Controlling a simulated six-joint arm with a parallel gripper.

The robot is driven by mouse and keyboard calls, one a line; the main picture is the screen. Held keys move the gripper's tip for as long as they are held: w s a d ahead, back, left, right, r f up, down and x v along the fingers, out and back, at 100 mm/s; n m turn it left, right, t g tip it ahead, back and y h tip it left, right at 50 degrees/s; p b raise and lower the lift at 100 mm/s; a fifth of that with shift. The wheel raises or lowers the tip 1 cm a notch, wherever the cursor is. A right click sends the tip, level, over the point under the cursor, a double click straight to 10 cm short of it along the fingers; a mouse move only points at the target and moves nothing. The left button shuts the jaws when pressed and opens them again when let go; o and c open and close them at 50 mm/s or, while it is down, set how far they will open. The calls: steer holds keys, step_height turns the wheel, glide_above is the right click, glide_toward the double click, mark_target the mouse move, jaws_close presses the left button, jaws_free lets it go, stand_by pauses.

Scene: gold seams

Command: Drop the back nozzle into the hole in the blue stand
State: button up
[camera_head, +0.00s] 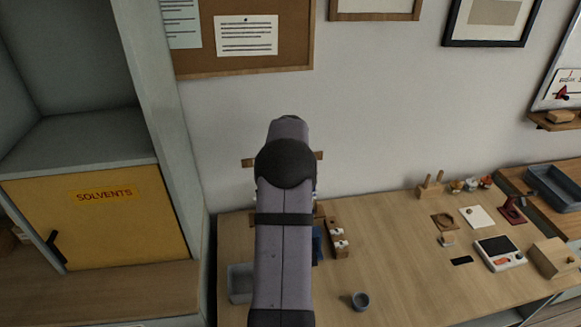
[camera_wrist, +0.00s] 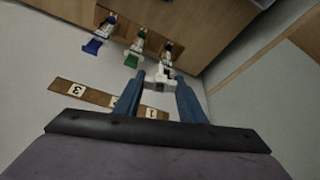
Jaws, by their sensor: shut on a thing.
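My gripper (camera_wrist: 161,80) shows in the wrist view as two blue-grey fingers. They are shut on a small pale grey-and-white piece (camera_wrist: 161,84), which seems to be a nozzle; its far end blends with what lies behind. Two similar pieces, one with a blue tab (camera_wrist: 95,46) and one with a green tab (camera_wrist: 131,60), stand beyond and left of the fingers. In the head view my arm hides the gripper. A dark blue part (camera_head: 317,244), perhaps the blue stand, shows just right of my arm. Its hole cannot be seen.
A wooden block (camera_head: 338,251) with white pieces stands right of the blue part. A grey tray (camera_head: 240,283) is left of my arm, and a small blue-grey cup (camera_head: 360,301) is at the front. A numbered strip (camera_wrist: 65,88) is on the wall. The middle table is mostly clear.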

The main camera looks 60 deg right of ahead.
steer(key=s+f+m+g, duration=0.1)
steer(key=s+m+g, duration=0.2)
steer(key=m, duration=0.8)
steer(key=s+f+m+g+h, duration=0.1)
steer(key=s+m+g, duration=0.3)
steer(key=s+m, duration=0.4)
steer(key=m, duration=0.2)
steer(key=shift+a+f+m, duration=0.3)
steer(key=shift+f+m, duration=0.1)
steer(key=shift+f, duration=0.25)
step_height(320, 180, down, 4)
steer(key=shift+b, duration=0.95)
steer(key=shift+f+b, duration=0.9)
steer(key=shift+b, duration=0.55)
stand_by(0.7)
steer(key=shift+f+b, duration=1.55)
steer(key=shift+f, duration=0.1)
